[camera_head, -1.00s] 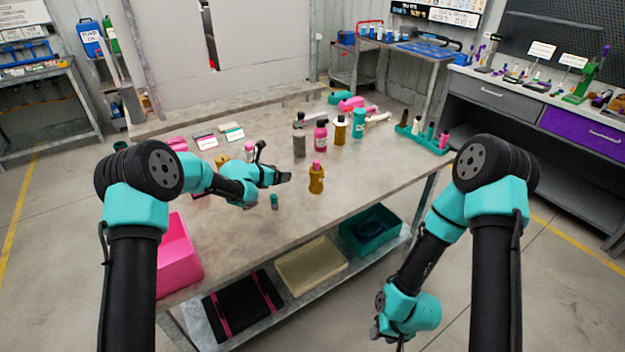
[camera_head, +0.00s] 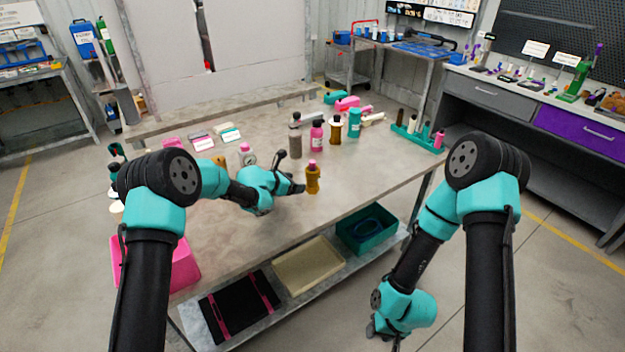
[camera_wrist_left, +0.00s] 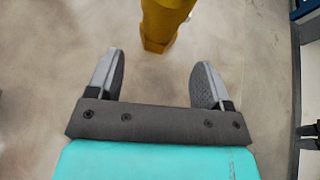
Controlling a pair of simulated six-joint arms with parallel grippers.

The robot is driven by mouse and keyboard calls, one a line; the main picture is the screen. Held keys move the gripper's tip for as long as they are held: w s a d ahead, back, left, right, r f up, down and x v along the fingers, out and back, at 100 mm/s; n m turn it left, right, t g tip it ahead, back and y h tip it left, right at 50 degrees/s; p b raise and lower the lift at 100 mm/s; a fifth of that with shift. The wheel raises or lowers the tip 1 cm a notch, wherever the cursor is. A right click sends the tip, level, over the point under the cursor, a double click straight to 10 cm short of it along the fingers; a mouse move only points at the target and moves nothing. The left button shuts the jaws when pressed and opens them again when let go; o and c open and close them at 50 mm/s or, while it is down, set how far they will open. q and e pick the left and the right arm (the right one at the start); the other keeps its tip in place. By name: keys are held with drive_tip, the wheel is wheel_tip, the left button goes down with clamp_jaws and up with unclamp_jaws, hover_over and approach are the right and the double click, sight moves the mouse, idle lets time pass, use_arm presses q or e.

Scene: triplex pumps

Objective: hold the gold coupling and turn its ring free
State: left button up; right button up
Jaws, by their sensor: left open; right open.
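The gold coupling (camera_head: 313,180) stands upright near the table's front edge, a gold body with a pink top. In the left wrist view its gold lower part (camera_wrist_left: 162,24) shows just beyond the fingertips, roughly midway between them; its top is out of that view. My left gripper (camera_head: 300,188) is open and empty, close beside the coupling on its left; its two fingers also show spread apart in the left wrist view (camera_wrist_left: 158,75). My right gripper (camera_head: 383,332) is open and hangs low in front of the table, far from the coupling.
Several bottles, among them a pink bottle (camera_head: 317,136) and a teal bottle (camera_head: 355,124), stand behind the coupling. A teal rack (camera_head: 418,138) sits at the table's right. A pink bin (camera_head: 185,268) is at the front left. The tabletop right of the coupling is clear.

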sight(308, 183)
use_arm(q)
drive_tip(key=shift+x, duration=4.45)
drive_tip(key=c, duration=0.6)
